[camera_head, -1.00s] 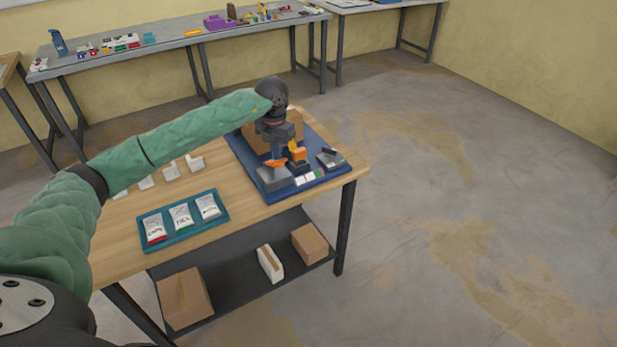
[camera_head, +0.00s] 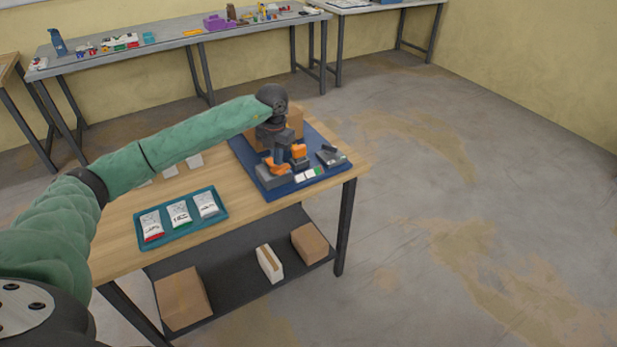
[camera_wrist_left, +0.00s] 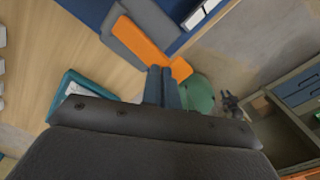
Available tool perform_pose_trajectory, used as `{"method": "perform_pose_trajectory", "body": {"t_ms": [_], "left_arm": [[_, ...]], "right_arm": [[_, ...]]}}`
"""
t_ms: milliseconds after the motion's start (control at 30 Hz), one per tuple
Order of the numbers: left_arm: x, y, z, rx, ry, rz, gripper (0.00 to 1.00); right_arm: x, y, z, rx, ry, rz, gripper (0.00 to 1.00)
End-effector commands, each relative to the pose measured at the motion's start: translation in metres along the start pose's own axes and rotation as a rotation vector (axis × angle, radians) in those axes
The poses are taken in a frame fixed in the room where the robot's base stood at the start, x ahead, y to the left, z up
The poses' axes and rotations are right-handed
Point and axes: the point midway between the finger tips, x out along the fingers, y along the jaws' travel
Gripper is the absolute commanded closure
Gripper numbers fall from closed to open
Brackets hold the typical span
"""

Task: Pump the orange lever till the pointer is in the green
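The orange lever (camera_head: 274,167) is on a grey device on a blue board (camera_head: 333,171) at the right end of the wooden table. In the left wrist view the lever (camera_wrist_left: 138,43) is a flat orange bar running beneath my fingertips. My left gripper (camera_head: 284,158) points down at it, with orange showing on both sides of the fingers. In the left wrist view its fingers (camera_wrist_left: 161,72) are side by side with almost no gap, over the lever; I cannot tell if they touch it. The pointer and green zone cannot be made out. My right gripper is not in view.
A brown box (camera_head: 290,119) stands behind my left gripper on the board. A teal tray (camera_head: 226,211) with white packets lies to the left. White blocks (camera_head: 195,160) sit near my forearm. Boxes lie on the lower shelf (camera_head: 235,276). The floor at right is clear.

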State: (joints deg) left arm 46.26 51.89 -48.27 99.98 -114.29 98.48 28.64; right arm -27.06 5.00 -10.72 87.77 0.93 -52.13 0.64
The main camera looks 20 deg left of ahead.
Motion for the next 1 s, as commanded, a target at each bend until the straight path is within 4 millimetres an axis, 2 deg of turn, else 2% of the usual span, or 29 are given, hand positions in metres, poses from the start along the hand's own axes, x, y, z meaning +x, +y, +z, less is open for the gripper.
{"method": "perform_pose_trajectory", "body": {"t_ms": [233,467,833,1000], "left_arm": [[0.018,0.001,0.0,-0.001,0.002,0.002,1.0],[0.006,0.001,0.0,-0.001,0.0,0.001,1.0],[-0.029,0.0,0.0,-0.001,0.0,0.001,1.0],[-0.037,0.0,0.0,0.0,0.001,0.0,1.0]], "right_arm": [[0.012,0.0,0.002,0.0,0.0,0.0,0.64],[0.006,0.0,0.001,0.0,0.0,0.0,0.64],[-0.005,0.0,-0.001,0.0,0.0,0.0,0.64],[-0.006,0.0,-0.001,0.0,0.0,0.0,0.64]]}}
